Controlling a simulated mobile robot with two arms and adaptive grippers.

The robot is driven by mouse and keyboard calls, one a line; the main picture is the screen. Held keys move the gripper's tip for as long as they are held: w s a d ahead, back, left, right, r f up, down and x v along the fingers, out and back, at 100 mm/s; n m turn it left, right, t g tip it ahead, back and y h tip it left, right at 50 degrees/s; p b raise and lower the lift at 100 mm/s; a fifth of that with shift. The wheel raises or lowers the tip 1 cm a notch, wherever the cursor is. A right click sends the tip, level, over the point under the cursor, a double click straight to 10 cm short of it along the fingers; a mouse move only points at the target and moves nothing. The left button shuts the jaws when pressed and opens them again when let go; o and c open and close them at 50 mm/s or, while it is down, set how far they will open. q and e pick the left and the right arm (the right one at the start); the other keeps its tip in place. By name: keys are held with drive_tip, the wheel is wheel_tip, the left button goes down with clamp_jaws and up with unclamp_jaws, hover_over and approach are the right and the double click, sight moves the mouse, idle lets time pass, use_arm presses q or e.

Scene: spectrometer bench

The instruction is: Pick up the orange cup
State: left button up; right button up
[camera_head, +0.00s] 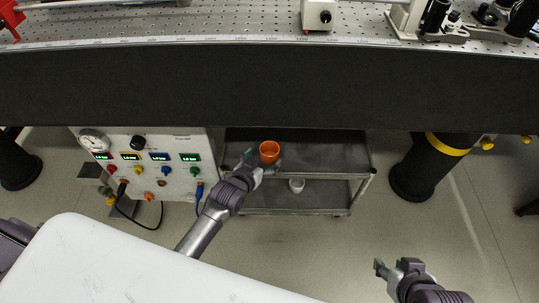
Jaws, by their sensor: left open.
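The orange cup (269,152) stands upright on the dark upper shelf of a low cart (340,150) below the bench. My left gripper (263,160) reaches in from the lower left and is open, with its fingers at either side of the cup's lower part. The cup's base is partly hidden by the gripper, so I cannot tell whether the fingers touch it. My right gripper (391,265) is at the lower right, well away from the cup, and looks open and empty.
A white cup (297,185) is on the cart's lower shelf. The bench's black front edge (220,85) overhangs behind the cart. A gauge panel (150,170) with cables stands left, a black bench leg (425,165) right. A white surface (110,265) fills the lower left.

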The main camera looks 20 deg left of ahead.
sight(266, 159)
use_arm(q)
drive_tip(key=b+x, duration=0.2)
drive_tip(key=x, duration=0.2)
drive_tip(key=shift+d+f, duration=0.2)
drive_tip(key=shift+f, duration=0.1)
drive_tip(key=shift+w, duration=0.25)
drive_tip(key=c, duration=1.2)
drive_tip(key=shift+o, duration=0.2)
use_arm(e)
drive_tip(key=w+a+r+t+y, duration=0.1)
drive_tip(key=w+a+r+t, duration=0.2)
drive_tip(key=w+r+t, duration=0.3)
drive_tip(key=shift+w+y, duration=0.4)
drive_tip(key=shift+w, duration=0.75)
use_arm(q)
drive_tip(key=shift+r, duration=0.15)
